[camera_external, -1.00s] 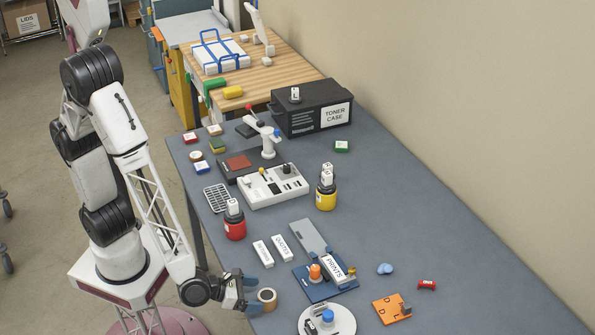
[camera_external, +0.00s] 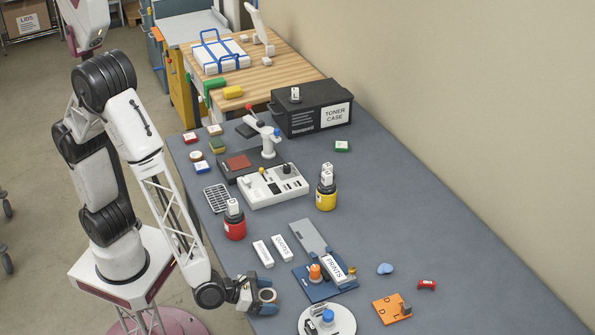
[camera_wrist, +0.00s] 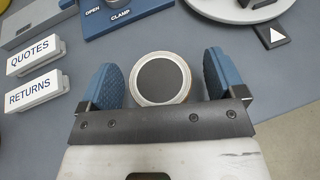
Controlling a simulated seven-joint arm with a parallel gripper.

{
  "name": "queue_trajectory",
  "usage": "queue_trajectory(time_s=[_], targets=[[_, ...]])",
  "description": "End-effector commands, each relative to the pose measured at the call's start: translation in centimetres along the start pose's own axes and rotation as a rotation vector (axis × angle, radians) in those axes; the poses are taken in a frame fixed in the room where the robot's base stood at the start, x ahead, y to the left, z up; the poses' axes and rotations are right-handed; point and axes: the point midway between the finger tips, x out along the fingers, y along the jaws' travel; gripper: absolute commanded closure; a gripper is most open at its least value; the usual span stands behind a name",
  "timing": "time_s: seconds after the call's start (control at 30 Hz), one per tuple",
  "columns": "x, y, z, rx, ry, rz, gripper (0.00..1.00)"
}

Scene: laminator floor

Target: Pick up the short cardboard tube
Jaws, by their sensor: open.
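The short cardboard tube (camera_external: 268,295) stands upright near the left front edge of the grey table. In the wrist view the tube (camera_wrist: 160,79) appears as a pale ring around a dark round middle. My gripper (camera_external: 265,296) is open, with one blue finger on each side of the tube. In the wrist view the fingers (camera_wrist: 160,78) flank the tube with a small gap on either side. I cannot tell how far down the fingertips reach along it.
A blue clamp board (camera_external: 313,287) holding a PRINTS block lies right of the tube. A round white plate (camera_external: 341,320) with a blue knob sits close by at the front. White QUOTES (camera_external: 282,248) and RETURNS (camera_wrist: 33,90) blocks lie behind it. The table's right side is mostly clear.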

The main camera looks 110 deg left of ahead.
Motion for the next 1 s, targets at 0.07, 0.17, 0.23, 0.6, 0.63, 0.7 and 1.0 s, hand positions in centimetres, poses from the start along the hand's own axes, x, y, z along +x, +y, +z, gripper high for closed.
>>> queue_trajectory(time_s=[0.07,0.17,0.23,0.6,0.63,0.7,1.0], targets=[[0.0,0.0,0.0,0.0,0.0,0.0,0.11],[0.0,0.0,0.0,0.0,0.0,0.0,0.24],[0.0,0.0,0.0,0.0,0.0,0.0,0.34],[0.0,0.0,0.0,0.0,0.0,0.0,0.64],[0.0,0.0,0.0,0.0,0.0,0.0,0.65],[0.0,0.0,0.1,0.0,0.0,0.0,0.65],[-0.5,0.0,1.1,-0.002,-0.001,0.0,0.65]])
